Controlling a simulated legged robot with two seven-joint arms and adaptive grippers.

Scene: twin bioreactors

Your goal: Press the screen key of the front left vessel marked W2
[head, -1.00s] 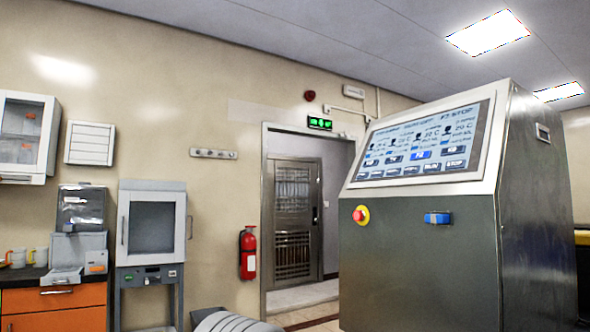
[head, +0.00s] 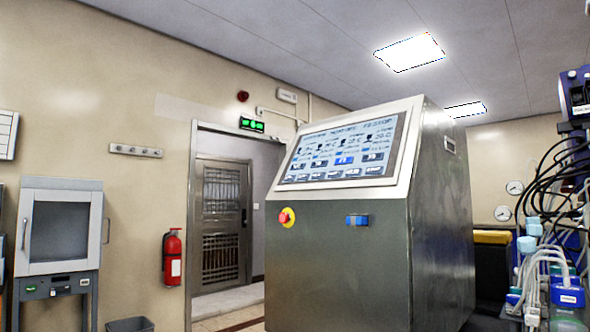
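The control cabinet (head: 340,265) stands right of centre in the head view, a grey steel box with a sloped top. Its touch screen (head: 340,148) shows several vessel columns with a row of dark keys under them and a second row of keys at the bottom. One key (head: 344,160) in the upper row is a brighter blue. The lettering is too small to read, so I cannot tell which key is marked W2. Neither of my grippers shows in this view.
A red stop button (head: 287,217) on yellow and a blue switch (head: 357,220) sit on the cabinet front. Tubing and cables (head: 545,255) crowd the right edge. A doorway with a metal door (head: 220,220), a fire extinguisher (head: 172,257) and a glass-fronted cabinet (head: 58,230) line the left wall.

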